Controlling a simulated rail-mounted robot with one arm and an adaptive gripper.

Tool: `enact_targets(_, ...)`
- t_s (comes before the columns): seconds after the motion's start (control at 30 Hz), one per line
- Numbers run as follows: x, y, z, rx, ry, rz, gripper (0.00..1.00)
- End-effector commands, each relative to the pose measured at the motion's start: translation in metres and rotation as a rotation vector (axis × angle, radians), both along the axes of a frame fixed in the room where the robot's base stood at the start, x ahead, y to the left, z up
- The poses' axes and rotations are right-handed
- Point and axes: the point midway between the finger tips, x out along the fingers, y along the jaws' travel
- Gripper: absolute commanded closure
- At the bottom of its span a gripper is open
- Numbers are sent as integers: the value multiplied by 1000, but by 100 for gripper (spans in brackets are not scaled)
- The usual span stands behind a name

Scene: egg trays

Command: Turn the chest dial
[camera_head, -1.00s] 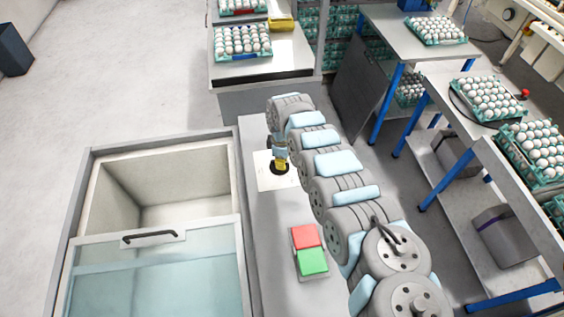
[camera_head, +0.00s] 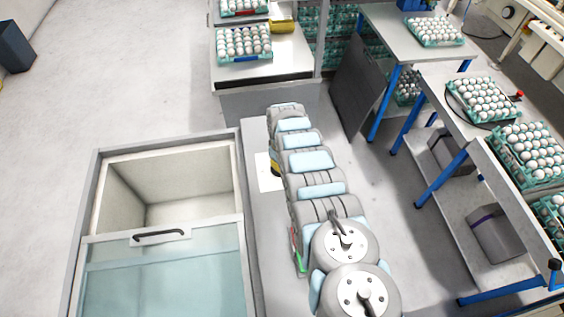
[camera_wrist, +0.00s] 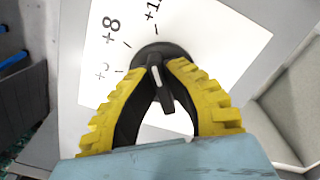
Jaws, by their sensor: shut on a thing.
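The dial (camera_wrist: 154,56) is a round black knob with a raised grip bar and a white line on it. It sits on a white plate (camera_wrist: 225,45) printed with numbers such as +8. In the wrist view my gripper (camera_wrist: 160,75), with yellow ribbed fingers, is shut on the dial's bar. In the head view the white plate (camera_head: 265,182) shows only in part beside my arm. My arm hides the dial and most of my gripper there.
The chest (camera_head: 90,190) has a sliding glass lid with a black handle (camera_head: 160,235) and a half-open top. A red and green button box (camera_head: 299,258) is mostly behind my arm. Tables with egg trays (camera_head: 480,118) stand at the right and back.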

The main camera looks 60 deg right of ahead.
Motion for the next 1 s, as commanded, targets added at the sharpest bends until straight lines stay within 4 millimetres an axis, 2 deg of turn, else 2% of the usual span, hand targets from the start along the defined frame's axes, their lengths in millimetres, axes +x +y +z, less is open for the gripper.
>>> enact_targets(0.33,1,1,-1,-1,-1,-129,100)
enact_targets(0.9,1,2,-2,1,0,-153,100)
enact_targets(0.93,1,2,-2,1,-1,-153,79)
enact_targets(1.0,1,2,-2,1,0,-153,60)
